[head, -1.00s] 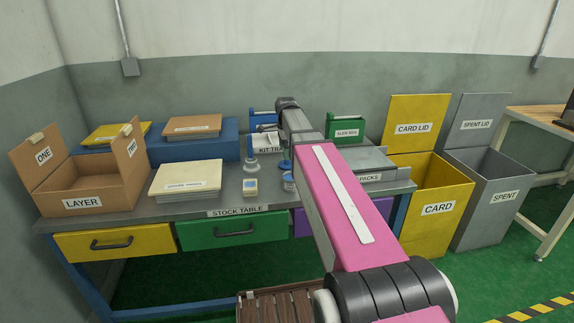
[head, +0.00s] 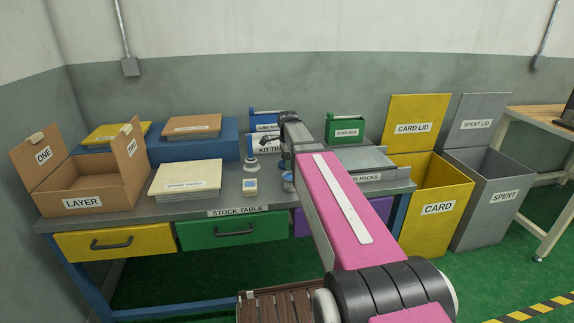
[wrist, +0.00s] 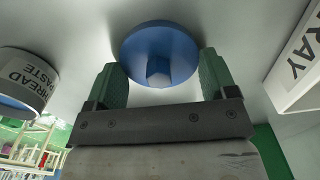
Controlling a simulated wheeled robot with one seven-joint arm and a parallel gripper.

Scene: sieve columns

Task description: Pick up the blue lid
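The blue lid (wrist: 158,50) is a round disc with a faceted knob in its middle. It lies at the top centre of the wrist view on a pale grey surface. My gripper (wrist: 161,72) is open, with one green finger on each side of the lid's knob. The fingertips are close to the lid's rim; I cannot tell whether they touch it. In the head view my own arm hides the gripper's fingers. A small blue part (head: 288,177) shows beside the arm there, but I cannot tell whether it is the lid.
A thread paste jar (wrist: 27,78) stands left of the gripper in the wrist view, and the kit tray (wrist: 298,75) is close on the right.

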